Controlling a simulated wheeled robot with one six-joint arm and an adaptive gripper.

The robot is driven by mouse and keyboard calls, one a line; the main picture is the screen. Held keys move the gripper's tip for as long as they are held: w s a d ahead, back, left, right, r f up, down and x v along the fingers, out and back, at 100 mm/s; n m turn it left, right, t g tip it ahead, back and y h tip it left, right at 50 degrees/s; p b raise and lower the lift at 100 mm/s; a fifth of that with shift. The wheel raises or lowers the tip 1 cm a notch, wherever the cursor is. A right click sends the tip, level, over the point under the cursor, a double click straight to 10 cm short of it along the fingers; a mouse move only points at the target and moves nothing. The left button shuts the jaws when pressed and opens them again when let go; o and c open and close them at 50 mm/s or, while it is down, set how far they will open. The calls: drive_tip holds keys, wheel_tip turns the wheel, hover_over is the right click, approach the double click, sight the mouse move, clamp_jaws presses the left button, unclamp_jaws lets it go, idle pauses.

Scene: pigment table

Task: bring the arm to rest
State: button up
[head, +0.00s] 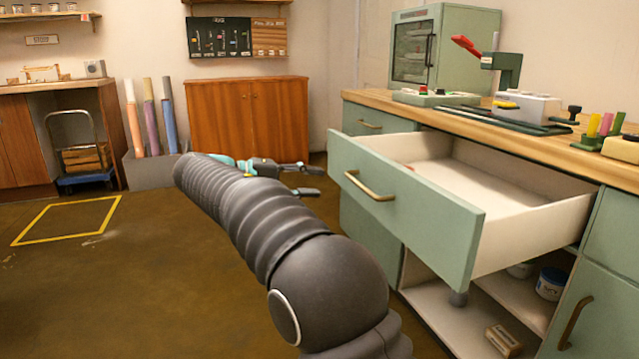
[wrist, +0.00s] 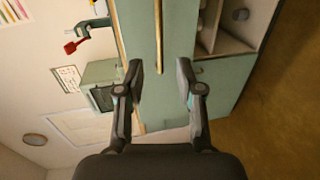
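My gripper (head: 302,181) is at the far end of my dark ribbed arm, left of the open drawer in the head view. In the wrist view my gripper (wrist: 161,83) has its two fingers spread apart with nothing between them. The green drawer front (head: 405,200) with its brass handle (head: 369,187) stands beyond the fingers in the wrist view, where the handle (wrist: 158,40) runs up and down. The fingers look apart from the handle.
The drawer is pulled out below the wooden counter (head: 440,118), with a pale, mostly bare inside (head: 480,180). An open shelf (head: 500,290) below holds jars. A brown cabinet (head: 245,120) and rolls in a grey box (head: 150,172) stand behind.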

wheel_tip(320, 180, down, 10)
drive_tip(key=w+a+n+y, duration=0.1)
drive_tip(key=a+n+y, duration=0.2)
drive_tip(key=n+y, duration=0.1)
drive_tip(key=s+d+f+g+y+p, duration=0.1)
drive_tip(key=s+d+f+g+y, duration=0.1)
drive_tip(key=s+d+f+y, duration=0.35)
drive_tip(key=s+d+r+m+y+p, duration=0.1)
drive_tip(key=s+d+r+m+p, duration=0.1)
drive_tip(key=s+d, duration=0.5)
drive_tip(key=s+d+r+m+y+p, duration=0.2)
drive_tip(key=s+d+m, duration=0.2)
drive_tip(key=s+d, duration=0.3)
drive_tip(key=s+d+r+m+t+y+p, duration=0.1)
drive_tip(key=s+d, duration=0.6)
drive_tip(key=s, duration=0.8)
drive_tip(key=shift+r+m+y+p, duration=0.35)
drive_tip(key=shift+r+m+p, duration=0.2)
drive_tip(key=shift+m+p, duration=0.45)
